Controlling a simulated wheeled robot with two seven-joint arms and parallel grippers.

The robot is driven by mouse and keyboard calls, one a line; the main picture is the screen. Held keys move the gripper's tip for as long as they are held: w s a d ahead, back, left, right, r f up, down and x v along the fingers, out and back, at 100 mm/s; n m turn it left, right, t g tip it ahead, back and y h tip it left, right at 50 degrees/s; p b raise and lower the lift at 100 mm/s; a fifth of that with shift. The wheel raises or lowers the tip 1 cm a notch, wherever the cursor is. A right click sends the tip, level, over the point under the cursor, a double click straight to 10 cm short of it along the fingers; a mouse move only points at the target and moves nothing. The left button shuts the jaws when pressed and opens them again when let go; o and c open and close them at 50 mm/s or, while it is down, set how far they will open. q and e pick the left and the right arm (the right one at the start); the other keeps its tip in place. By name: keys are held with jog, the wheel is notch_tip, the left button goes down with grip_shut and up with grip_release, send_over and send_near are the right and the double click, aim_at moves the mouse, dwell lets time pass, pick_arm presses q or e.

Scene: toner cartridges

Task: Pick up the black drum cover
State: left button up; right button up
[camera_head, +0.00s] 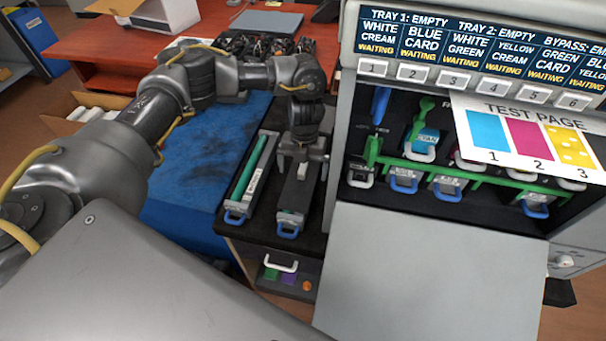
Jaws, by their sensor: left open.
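The black drum cover (296,193) appears to be the long dark lid on the right-hand unit on the black stand, with a blue handle (289,229) at its near end. A small grey grip (302,170) stands up from it. My left gripper (303,158) points down over this unit from its far side, jaws open, around or just above the grip; I cannot tell whether they touch it. The wrist hides the unit's far end. Beside it on the left lies a unit with an exposed green drum (252,170). My right gripper is not in view.
The printer (345,120) stands close on the right, with its grey front door (430,270) folded down and coloured handles inside. A test page (530,135) hangs over its opening. A blue cloth (190,185) covers the table to the left. An open drawer (285,275) is below the stand.

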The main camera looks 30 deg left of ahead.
pick_arm(q)
jog(key=c, duration=1.1)
